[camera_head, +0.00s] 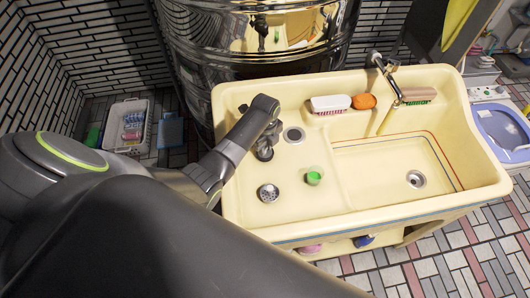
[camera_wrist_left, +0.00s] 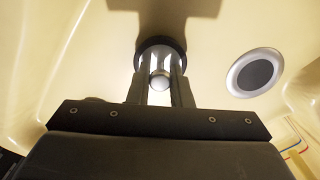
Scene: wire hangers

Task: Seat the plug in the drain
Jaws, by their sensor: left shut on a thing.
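My left gripper (camera_head: 267,148) reaches down over the left, shallow part of the cream sink (camera_head: 340,206). It is shut on a plug, seen in the left wrist view as a dark disc (camera_wrist_left: 160,43) with a shiny round knob (camera_wrist_left: 160,80) between the fingers. The gripper hides most of the plug in the head view. A drain (camera_head: 293,134) with a pale metal ring and grey centre lies just right of the gripper. It also shows in the left wrist view (camera_wrist_left: 255,73), apart from the plug. Whether the plug touches the sink surface I cannot tell. My right gripper is not in view.
A metal strainer (camera_head: 268,193) and a green cup (camera_head: 314,176) are nearer the front. The right basin has another drain (camera_head: 416,179). A white-topped brush (camera_head: 330,104), an orange soap (camera_head: 364,101) and a tap (camera_head: 385,72) are along the back rim.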

